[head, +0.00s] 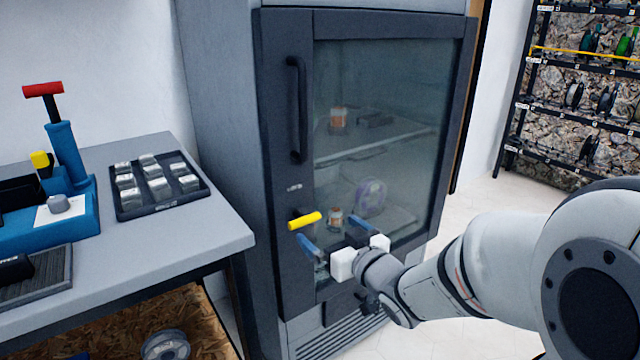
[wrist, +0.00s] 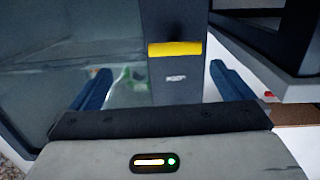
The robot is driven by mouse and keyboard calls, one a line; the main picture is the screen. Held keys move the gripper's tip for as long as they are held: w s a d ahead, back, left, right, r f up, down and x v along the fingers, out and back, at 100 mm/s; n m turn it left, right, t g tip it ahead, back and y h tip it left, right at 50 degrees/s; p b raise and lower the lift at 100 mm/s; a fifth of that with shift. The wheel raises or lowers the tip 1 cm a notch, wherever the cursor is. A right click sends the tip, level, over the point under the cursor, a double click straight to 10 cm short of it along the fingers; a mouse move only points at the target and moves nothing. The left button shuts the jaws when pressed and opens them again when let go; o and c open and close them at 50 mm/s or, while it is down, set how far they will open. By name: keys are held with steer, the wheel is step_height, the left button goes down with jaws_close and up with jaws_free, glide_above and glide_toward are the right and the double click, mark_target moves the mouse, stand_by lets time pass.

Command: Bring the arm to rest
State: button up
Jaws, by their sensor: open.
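My arm reaches in from the right in the head view, in front of a grey cabinet with a glass door (head: 375,110). My gripper (head: 330,232) is open and empty, its blue fingers pointing at the lower left part of the door. In the wrist view, my gripper (wrist: 162,82) has its two blue fingers wide apart. A yellow handle (head: 305,221) on the cabinet front lies just beyond the fingertips. It also shows in the wrist view (wrist: 175,48), ahead of the gap between the fingers. The fingers appear apart from it. The door looks shut.
A grey workbench (head: 215,232) at left holds a black tray (head: 160,210) of metal blocks and a blue press (head: 65,155) with a red handle. Shelves of spools (head: 575,95) stand at the back right. Open floor (head: 490,200) lies right of the cabinet.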

steer(key=s+d+r+m+g+h+p, duration=0.5)
steer(key=d+r+h+p, duration=0.55)
steer(key=p, duration=0.55)
steer(key=s+d+r+m+g+y+p, duration=0.1)
steer(key=s+r+g+y+p, duration=0.1)
steer(key=s+r+g+p, duration=0.5)
steer(key=s+r+p, duration=0.4)
steer(key=s+r, duration=0.1)
steer(key=s, duration=0.3)
steer(key=shift+s+p, duration=0.35)
steer(key=shift+s, duration=0.05)
steer(key=shift+c, duration=0.2)
